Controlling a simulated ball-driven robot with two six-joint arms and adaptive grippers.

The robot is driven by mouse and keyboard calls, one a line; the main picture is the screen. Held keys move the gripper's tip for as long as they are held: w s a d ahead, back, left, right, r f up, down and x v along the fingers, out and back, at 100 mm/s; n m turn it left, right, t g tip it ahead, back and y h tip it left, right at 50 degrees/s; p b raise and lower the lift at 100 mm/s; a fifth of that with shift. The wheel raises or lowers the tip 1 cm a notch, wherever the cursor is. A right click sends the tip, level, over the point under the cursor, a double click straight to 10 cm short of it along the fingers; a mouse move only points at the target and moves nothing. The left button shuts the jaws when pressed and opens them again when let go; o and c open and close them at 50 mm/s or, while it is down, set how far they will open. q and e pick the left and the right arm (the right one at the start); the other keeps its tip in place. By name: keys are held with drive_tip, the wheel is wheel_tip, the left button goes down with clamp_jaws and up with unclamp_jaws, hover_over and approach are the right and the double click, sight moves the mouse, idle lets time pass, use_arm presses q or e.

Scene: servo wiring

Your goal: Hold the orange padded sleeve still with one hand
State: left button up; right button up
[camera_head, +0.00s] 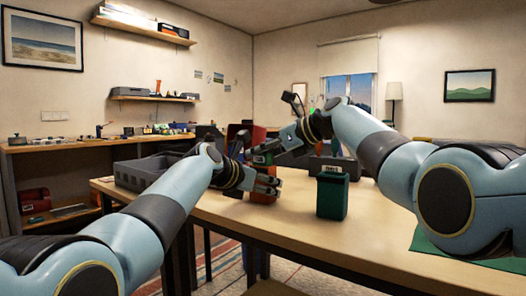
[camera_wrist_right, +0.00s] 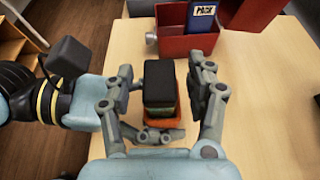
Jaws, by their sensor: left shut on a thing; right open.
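The orange padded sleeve (camera_wrist_right: 163,123) shows in the right wrist view below a black-topped block (camera_wrist_right: 159,78) with a green band. My left gripper (camera_head: 272,185) comes in from the left and is shut on the sleeve, low above the table; its fingers also show in the right wrist view (camera_wrist_right: 158,136). The gripper hides much of the sleeve. My right gripper (camera_head: 268,154) is just above my left one in the head view. In its wrist view it is open, with one finger (camera_wrist_right: 110,105) on each side of the black-topped block and gaps visible.
A green box (camera_head: 332,196) with a dark top stands on the table (camera_head: 290,225) to the right. A grey tray (camera_head: 135,175) lies at the left. A red bin (camera_wrist_right: 188,45) with a blue box (camera_wrist_right: 201,18) stands beyond the grippers. The front table is clear.

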drive_tip(key=shift+c, duration=0.4)
clamp_jaws()
